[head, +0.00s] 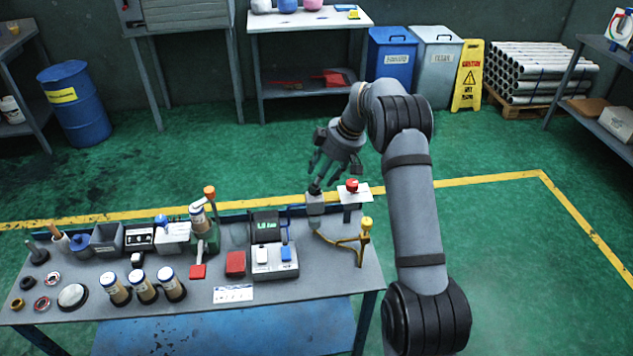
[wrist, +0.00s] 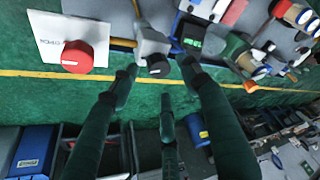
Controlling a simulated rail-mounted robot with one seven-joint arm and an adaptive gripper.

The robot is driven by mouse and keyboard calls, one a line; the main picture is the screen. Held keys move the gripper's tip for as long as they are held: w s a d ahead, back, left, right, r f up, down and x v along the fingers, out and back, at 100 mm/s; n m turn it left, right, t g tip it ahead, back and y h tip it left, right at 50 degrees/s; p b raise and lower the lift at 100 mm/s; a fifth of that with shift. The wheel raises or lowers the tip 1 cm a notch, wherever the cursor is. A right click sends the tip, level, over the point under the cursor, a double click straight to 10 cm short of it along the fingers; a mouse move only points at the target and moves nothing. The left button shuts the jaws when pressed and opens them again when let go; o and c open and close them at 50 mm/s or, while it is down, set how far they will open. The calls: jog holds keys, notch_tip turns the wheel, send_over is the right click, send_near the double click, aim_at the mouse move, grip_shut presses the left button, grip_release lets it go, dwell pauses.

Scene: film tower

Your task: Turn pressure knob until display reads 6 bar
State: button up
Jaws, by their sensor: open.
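The pressure knob (head: 315,188) is a small dark knob on a light grey box (head: 315,205) at the back right of the workbench. The knob also shows in the wrist view (wrist: 158,67). The display (head: 266,226) is a dark screen with green digits, too small to read surely; it shows again in the wrist view (wrist: 191,38). My gripper (head: 320,176) is open, fingers pointing down, close above the knob. In the wrist view my gripper (wrist: 160,78) has its fingertips spread on either side of the knob. I cannot tell whether they touch it.
A red mushroom button (head: 352,185) on a white plate stands right beside the knob box. A yellow-topped brass fitting (head: 366,226) is in front. Rolls (head: 143,287), a red block (head: 235,262) and other items crowd the workbench (head: 330,300) to the left.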

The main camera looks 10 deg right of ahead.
jog(key=shift+x, duration=1.5)
jog(key=shift+c, duration=0.8)
jog(key=shift+a, duration=0.1)
jog(key=c, duration=0.9)
jog(key=shift+a+f, duration=0.1)
